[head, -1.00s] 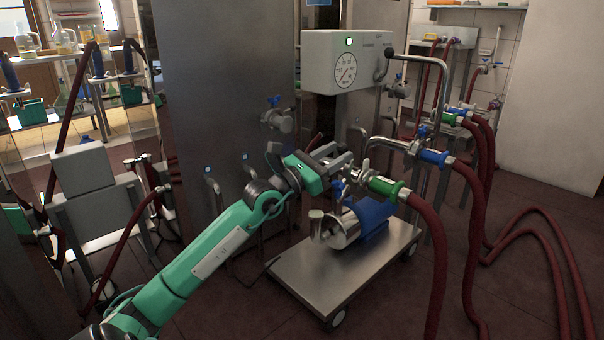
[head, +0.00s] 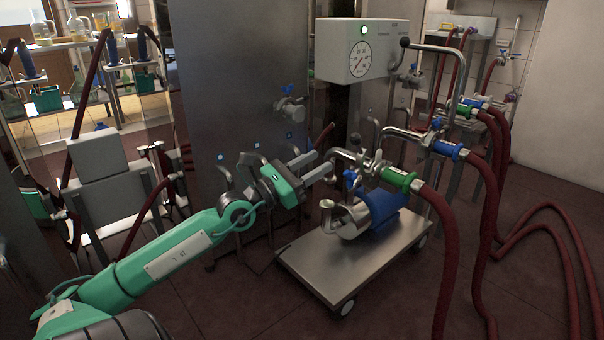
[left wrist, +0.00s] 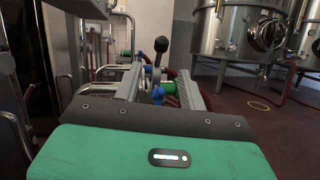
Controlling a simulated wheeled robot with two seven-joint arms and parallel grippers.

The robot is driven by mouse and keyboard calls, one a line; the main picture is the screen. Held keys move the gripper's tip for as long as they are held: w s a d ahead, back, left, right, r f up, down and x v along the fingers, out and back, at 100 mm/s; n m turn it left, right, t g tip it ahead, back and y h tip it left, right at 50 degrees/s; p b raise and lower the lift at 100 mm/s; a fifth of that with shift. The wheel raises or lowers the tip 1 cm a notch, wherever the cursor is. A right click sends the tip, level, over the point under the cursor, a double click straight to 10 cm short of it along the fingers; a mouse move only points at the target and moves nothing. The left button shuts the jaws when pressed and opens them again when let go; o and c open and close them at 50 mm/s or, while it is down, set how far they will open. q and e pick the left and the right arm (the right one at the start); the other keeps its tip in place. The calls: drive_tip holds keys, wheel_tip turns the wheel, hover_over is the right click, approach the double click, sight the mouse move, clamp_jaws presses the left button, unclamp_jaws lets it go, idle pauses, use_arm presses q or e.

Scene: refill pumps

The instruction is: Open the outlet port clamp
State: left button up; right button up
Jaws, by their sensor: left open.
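The pump, with a steel head (head: 345,220) and a blue motor (head: 382,205), sits on a wheeled cart. Above it, a curved steel outlet pipe (head: 345,156) runs to a green hose coupling (head: 400,178). A small metal clamp (head: 370,163) sits at the joint between them; I cannot tell whether it is open or shut. My left gripper (head: 325,161) is open and empty, left of the pipe and clamp. My right gripper is not in view.
A gauge box (head: 356,50) with a green light stands behind the pump. A blue coupling (head: 446,149) and dark red hoses (head: 447,260) hang at the right. The cart top (head: 325,262) has bare room at its front left.

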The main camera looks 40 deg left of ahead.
use_arm(q)
drive_tip(key=shift+b+v, duration=0.9)
drive_tip(key=shift+v, duration=0.55)
